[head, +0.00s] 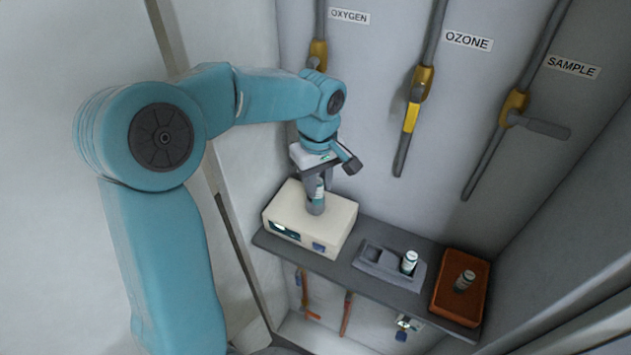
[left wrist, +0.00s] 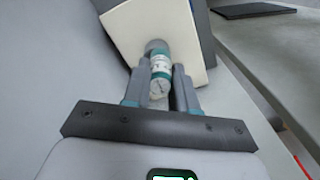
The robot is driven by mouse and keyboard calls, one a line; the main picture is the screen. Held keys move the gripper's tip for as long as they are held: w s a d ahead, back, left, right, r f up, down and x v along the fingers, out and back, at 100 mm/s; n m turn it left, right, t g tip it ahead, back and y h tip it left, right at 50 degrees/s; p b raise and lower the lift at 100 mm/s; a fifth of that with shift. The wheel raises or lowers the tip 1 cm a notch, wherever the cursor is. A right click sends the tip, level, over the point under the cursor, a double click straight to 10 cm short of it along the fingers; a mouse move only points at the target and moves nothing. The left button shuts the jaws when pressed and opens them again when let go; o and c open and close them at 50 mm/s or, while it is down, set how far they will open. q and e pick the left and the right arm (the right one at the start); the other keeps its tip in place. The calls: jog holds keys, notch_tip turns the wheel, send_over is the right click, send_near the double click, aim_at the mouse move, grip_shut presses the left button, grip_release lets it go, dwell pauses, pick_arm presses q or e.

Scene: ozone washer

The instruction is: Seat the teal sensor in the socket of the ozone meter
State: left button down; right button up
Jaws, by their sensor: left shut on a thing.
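The ozone meter (head: 306,216) is a cream box on the left of the grey shelf, with a small display on its front. Its round grey socket (head: 316,207) stands on top. My left gripper (head: 318,184) is directly above the socket, shut on the teal sensor (head: 319,192), a white cylinder with teal bands. In the left wrist view the sensor (left wrist: 160,68) sits between both fingers, lined up with the grey socket (left wrist: 157,46) and meeting its rim. How deep it sits, I cannot tell. My right gripper is not in view.
An orange-brown tray (head: 450,301) holds another cylinder (head: 464,280). Labelled pipes with yellow valves, including OZONE (head: 421,82), run down the back wall. Coloured valves hang below the shelf.

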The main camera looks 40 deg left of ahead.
pick_arm(q)
jog(key=shift+w+a, duration=0.2)
jog(key=shift+w+a+r, duration=0.15)
jog(key=shift+a, duration=0.15)
notch_tip(320, 180, down, 4)
jog(key=b, duration=0.2)
jog(key=shift+a+r+b, duration=0.1)
jog(key=shift+r+b, duration=0.05)
jog(key=shift+b, duration=0.15)
jog(key=shift+f, duration=0.2)
jog(key=shift+r, duration=0.1)
jog(key=c, duration=1)
grip_release()
jog(key=shift+o, duration=0.5)
